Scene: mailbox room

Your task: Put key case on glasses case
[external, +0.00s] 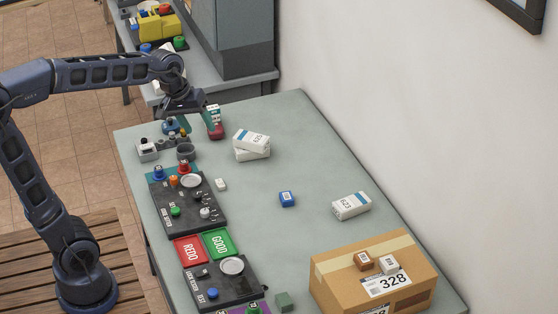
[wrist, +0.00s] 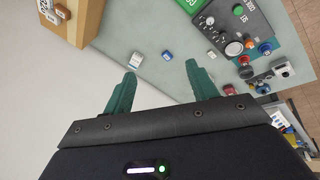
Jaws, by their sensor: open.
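No label that I can read marks a key case or a glasses case, so I cannot tell which things they are. My gripper (external: 193,126) is over the far left end of the grey-green table (external: 300,130), left of two stacked white boxes (external: 251,143). In the wrist view its green fingers (wrist: 158,82) are spread apart with nothing between them. A small blue box (external: 287,199) lies mid-table, and it also shows in the wrist view (wrist: 168,55). A white box marked 623 (external: 351,206) lies to its right. A small white piece (external: 220,184) lies by the control panel.
A cardboard box (external: 335,289) stands at the front right, with a small brown box (external: 364,262) and a white box (external: 389,265) on top. Black control panels (external: 190,215) and red and green trays (external: 218,243) line the left edge. The table's middle is mostly clear.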

